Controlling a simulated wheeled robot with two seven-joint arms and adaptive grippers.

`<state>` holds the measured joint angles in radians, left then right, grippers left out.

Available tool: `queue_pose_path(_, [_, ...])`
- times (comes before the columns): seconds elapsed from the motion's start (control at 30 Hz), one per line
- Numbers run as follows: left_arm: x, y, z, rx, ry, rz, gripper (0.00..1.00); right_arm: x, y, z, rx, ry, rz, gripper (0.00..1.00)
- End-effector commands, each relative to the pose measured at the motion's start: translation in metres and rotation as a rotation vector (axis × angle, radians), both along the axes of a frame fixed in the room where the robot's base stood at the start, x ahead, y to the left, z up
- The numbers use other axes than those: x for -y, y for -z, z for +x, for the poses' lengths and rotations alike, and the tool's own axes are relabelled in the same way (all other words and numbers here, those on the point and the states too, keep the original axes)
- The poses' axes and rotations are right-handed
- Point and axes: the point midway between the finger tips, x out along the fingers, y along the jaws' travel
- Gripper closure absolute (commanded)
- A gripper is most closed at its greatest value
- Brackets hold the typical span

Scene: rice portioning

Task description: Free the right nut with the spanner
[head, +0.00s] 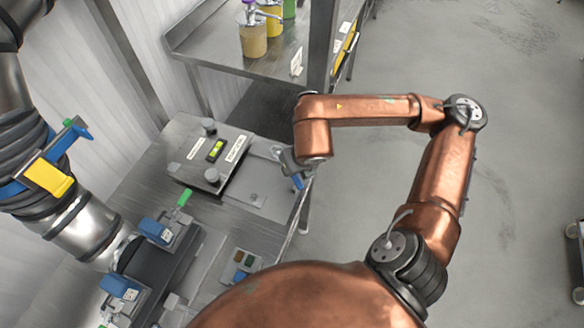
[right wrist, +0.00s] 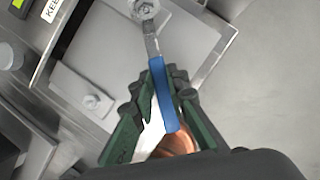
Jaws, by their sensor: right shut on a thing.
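My right gripper (right wrist: 157,82) has green fingers closed around the blue handle of the spanner (right wrist: 160,85). The spanner's metal shank runs away from the fingers to a ring end at the top edge of the right wrist view. A hex nut (right wrist: 145,7) shows within that ring; I cannot tell how deeply it is seated. Another nut (right wrist: 92,102) stands on a flat grey plate (right wrist: 70,82) to the left. In the head view the right gripper (head: 292,168) is over the bench's right edge, with the blue handle (head: 298,183) showing below it. My left gripper is not in view.
A raised panel (head: 188,160) with knobs, labels and a green level stands left of the gripper. Blue-handled clamps (head: 156,230) and a silver pipe (head: 92,222) crowd the left. A shelf with jars (head: 252,40) is behind. Open floor (head: 500,220) lies right.

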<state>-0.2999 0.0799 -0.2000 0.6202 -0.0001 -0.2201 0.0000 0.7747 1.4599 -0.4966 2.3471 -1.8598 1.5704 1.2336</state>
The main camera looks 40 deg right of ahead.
Motion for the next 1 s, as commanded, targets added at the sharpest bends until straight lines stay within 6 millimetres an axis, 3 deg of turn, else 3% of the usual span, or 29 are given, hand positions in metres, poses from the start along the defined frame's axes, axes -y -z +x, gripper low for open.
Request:
queue_pose_path(0.73, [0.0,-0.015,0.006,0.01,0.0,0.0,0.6,0.0,-0.036,0.0,0.002,0.0,0.0,1.0])
queue_pose_path(1.0, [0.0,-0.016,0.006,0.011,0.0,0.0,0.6,0.0,-0.039,0.0,0.0,0.0,0.0,1.0])
